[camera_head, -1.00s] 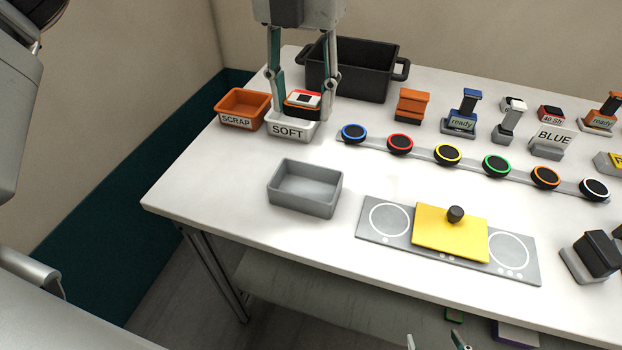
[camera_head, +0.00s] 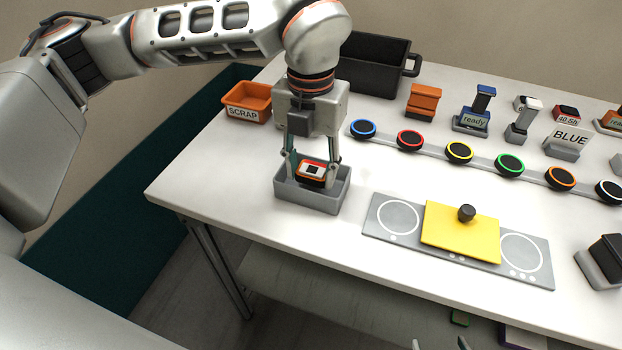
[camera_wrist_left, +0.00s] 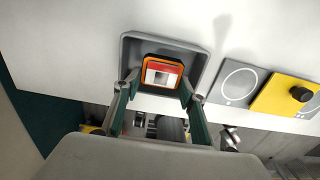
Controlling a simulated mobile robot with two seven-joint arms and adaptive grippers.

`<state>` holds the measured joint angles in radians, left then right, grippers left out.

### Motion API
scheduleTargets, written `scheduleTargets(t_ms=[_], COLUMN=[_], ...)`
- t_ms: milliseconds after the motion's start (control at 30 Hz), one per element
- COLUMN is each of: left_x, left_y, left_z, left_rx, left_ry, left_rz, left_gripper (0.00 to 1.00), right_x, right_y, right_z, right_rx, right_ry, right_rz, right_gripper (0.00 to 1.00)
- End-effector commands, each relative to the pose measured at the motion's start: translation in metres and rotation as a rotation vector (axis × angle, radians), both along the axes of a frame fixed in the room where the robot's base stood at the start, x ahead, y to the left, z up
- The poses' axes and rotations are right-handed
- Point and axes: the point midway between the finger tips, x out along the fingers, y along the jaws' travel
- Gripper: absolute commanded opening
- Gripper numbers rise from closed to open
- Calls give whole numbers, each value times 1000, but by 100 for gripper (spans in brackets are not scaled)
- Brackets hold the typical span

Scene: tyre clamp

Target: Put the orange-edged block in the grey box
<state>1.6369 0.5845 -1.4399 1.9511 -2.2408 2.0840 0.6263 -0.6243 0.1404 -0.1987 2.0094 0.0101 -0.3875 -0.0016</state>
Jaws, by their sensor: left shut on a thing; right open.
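The orange-edged block (camera_head: 313,170) has a black body and a red-and-white top with a dark square. My left gripper (camera_head: 310,177) is shut on it, one finger on each side. The block is over the opening of the grey box (camera_head: 312,201), near rim height; I cannot tell whether it touches the floor. In the left wrist view the block (camera_wrist_left: 162,76) lies within the outline of the grey box (camera_wrist_left: 133,48), between the fingertips (camera_wrist_left: 158,88). My right gripper (camera_head: 440,344) shows only its open fingertips at the bottom edge of the head view.
The orange SCRAP bin (camera_head: 247,101) stands behind, to the left. A black pot (camera_head: 372,66) stands at the back. A rail of coloured discs (camera_head: 459,152) and a grey panel (camera_head: 398,216) with a yellow plate (camera_head: 460,231) lie to the right. My left arm hides the SOFT bin.

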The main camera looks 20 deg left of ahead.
Motion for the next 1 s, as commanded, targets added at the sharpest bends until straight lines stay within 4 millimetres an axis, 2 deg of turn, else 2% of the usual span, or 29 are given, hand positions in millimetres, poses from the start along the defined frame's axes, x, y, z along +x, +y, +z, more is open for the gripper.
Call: scheduleTargets(t_ms=[100,200,600,633,1000], left_x=[-1,-1,0,0,0], left_y=[0,0,0,0,0], left_z=[-21,-31,-35,-35,-32], left_rx=[0,0,0,0,0], left_ry=[5,4,1,1,1], left_rz=[0,1,0,0,0], left_gripper=[20,20,20,48,48], right_x=[-1,-2,-7,-8,-9], right_y=[0,0,1,1,1], right_z=[-3,-4,-7,-7,-6], right_rx=[-1,-3,-2,-2,-1], right_ry=[3,5,13,15,15], right_rz=[1,1,3,2,3], right_gripper=[65,65,65,65,65])
